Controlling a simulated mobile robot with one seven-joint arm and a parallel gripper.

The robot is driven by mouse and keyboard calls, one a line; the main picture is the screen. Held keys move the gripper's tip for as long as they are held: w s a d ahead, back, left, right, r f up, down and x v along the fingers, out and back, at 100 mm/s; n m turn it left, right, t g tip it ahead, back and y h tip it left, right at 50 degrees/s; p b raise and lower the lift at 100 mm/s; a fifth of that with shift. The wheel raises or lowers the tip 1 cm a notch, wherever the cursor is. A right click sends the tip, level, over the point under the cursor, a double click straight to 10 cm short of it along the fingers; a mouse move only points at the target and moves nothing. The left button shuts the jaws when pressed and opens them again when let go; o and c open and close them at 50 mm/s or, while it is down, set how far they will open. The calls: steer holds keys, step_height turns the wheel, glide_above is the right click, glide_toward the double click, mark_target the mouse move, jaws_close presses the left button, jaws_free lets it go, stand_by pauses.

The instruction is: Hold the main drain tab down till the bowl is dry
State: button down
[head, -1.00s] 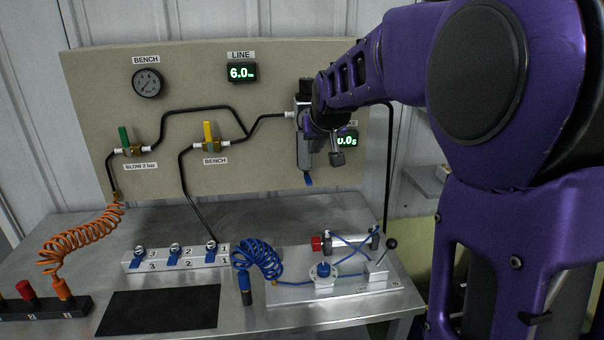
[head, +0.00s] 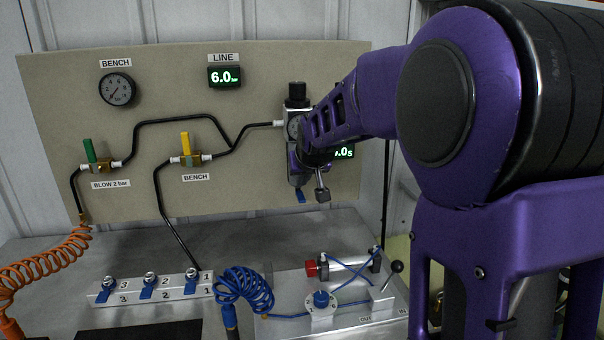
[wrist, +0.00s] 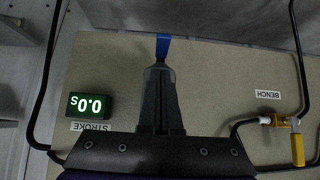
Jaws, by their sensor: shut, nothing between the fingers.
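The main drain tab is a small blue tab (head: 300,196) below the filter unit on the panel. The unit's bowl (head: 293,172) shows as a thin strip beside my arm, which hides most of it; I cannot tell whether it holds water. My gripper (head: 323,194) is shut and empty, just right of the tab in the head view. In the wrist view the blue tab (wrist: 162,46) lies straight beyond the tips of my shut gripper (wrist: 159,66). I cannot tell whether they touch. The stroke display (wrist: 91,105) reads 0.0 s.
The line display (head: 226,77) reads 6.0. Green (head: 89,150) and yellow (head: 186,146) valve levers stand upright on the panel. Below are a manifold with blue levers (head: 150,288), a coiled blue hose (head: 246,290) and a fixture with a black-knobbed lever (head: 396,268).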

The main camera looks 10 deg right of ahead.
steer(key=shift+s+f+b, duration=0.25)
steer(key=shift+f, duration=0.3)
steer(key=shift+s+f+b, duration=0.2)
steer(key=shift+f, duration=0.55)
